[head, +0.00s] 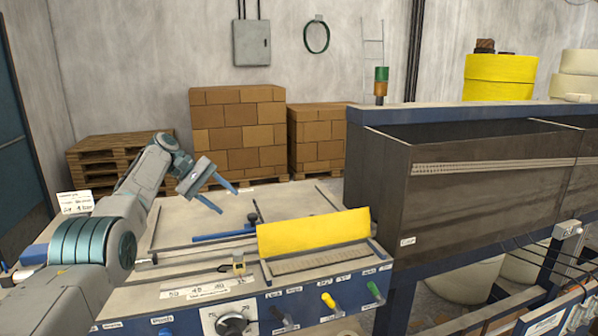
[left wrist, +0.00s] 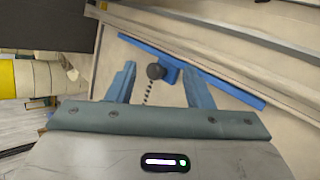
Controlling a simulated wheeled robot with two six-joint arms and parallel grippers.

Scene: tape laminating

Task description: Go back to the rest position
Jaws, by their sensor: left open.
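My left gripper (head: 222,195) is open and empty, held above the left back part of the laminating machine's top (head: 310,198). Its two blue fingers also show in the left wrist view (left wrist: 160,85), spread apart. Between them, beyond the fingertips, a black knob (left wrist: 155,71) is on a blue bar (left wrist: 222,84). In the head view the blue bar (head: 222,236) lies on the machine top, below and apart from the gripper. A yellow sheet (head: 313,232) stands tilted at the front right of the machine. My right gripper is not in view.
The front panel has a dial (head: 232,321) and coloured levers, one of them yellow (head: 328,300). A tall dark metal housing (head: 470,185) blocks the right side. Stacked cartons (head: 238,135) and wooden pallets (head: 110,160) stand behind. The air above the machine top is clear.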

